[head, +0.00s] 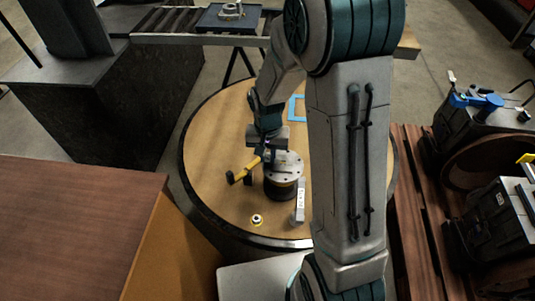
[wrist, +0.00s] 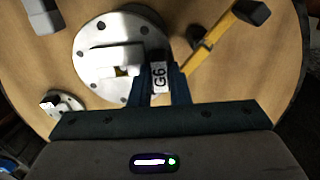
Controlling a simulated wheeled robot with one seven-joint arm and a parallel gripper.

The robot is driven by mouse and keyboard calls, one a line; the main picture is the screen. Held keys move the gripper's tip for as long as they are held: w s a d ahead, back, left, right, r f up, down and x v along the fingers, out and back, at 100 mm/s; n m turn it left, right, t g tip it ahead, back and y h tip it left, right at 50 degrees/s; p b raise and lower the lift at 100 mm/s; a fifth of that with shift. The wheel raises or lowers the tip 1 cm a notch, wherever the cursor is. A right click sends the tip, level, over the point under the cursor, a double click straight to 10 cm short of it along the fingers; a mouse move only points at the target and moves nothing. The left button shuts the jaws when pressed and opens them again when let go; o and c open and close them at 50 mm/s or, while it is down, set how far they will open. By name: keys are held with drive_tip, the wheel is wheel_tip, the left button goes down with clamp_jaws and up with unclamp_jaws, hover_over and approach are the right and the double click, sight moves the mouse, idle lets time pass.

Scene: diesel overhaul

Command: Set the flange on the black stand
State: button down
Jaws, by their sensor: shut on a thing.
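The flange (head: 287,168) is a round silver disc with bolt holes; it also shows in the wrist view (wrist: 88,68), with a grey block on its face. It lies roughly level over the black stand (head: 280,190), a short dark cylinder on the round table. The disc hides the stand's top, so I cannot tell whether they touch. My gripper (head: 266,151) is at the flange's edge, pointing down. In the wrist view its fingers (wrist: 161,78) are shut on a small piece labelled G6 at the flange's rim.
A yellow-handled tool (head: 245,169) with dark ends lies close beside my fingers. A grey labelled block (head: 299,202) stands right of the stand. A small round metal part (head: 257,219) lies in front on the round table (head: 215,140). A blue frame (head: 296,107) lies behind.

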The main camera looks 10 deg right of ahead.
drive_tip(key=shift+f, duration=0.2)
drive_tip(key=shift+f+b, duration=0.7)
drive_tip(key=shift+b, duration=0.05)
drive_tip(key=shift+f+b, duration=0.3)
drive_tip(key=shift+b, duration=0.05)
idle(0.4)
drive_tip(key=c, duration=0.9)
unclamp_jaws()
wheel_tip(320, 180, up, 4)
drive_tip(key=p, duration=0.2)
drive_tip(key=shift+p, duration=0.4)
drive_tip(key=shift+r+p, duration=1.8)
drive_tip(key=shift+r, duration=0.7)
